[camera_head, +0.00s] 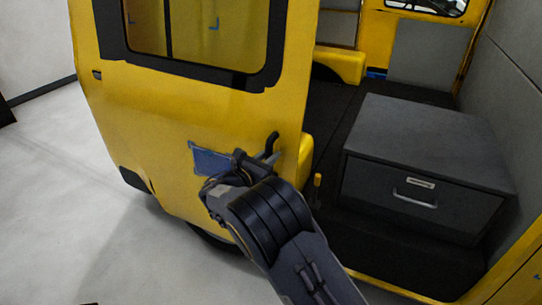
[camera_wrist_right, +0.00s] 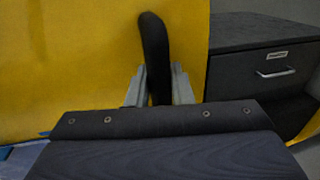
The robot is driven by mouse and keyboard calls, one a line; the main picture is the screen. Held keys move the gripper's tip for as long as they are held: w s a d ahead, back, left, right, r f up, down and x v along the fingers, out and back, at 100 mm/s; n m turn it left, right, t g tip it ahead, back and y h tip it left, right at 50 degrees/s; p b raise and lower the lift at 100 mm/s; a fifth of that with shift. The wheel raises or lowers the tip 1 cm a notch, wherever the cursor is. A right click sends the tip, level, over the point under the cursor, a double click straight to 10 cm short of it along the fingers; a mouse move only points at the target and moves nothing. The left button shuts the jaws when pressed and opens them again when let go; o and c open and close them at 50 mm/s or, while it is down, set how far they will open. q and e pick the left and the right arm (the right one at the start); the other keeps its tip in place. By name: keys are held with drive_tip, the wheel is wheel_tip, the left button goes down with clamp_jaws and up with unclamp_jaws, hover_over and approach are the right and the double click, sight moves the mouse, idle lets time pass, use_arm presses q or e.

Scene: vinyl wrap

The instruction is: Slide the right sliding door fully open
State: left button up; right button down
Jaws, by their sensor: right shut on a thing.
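The yellow sliding door (camera_head: 170,130) of the van, with a dark-framed window, stands to the left of a wide opening into the van. Its black handle (camera_head: 271,143) is near the door's right edge. My right gripper (camera_head: 262,158) is at this handle. In the right wrist view the handle (camera_wrist_right: 154,55) rises between the two grey fingers of my right gripper (camera_wrist_right: 159,88), which are shut on it. The handle's lower part is hidden behind the gripper body. My left gripper is not in view.
Inside the van, a dark grey drawer cabinet (camera_head: 425,165) stands on the dark floor right of the opening. A blue patch (camera_head: 210,160) is on the door left of the handle. Bare light floor (camera_head: 50,200) lies at the left.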

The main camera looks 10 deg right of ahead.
drive_tip(key=shift+w+a+r, duration=0.1)
drive_tip(key=shift+a+r, duration=0.05)
idle(0.3)
drive_tip(key=c, duration=1.7)
unclamp_jaws()
drive_tip(key=o, duration=0.4)
drive_tip(key=shift+a, duration=0.15)
drive_tip(key=shift+c, duration=0.2)
drive_tip(key=v, duration=0.7)
drive_tip(key=shift+s+a+b, duration=0.25)
drive_tip(key=shift+s+b, duration=0.05)
drive_tip(key=shift+b, duration=0.05)
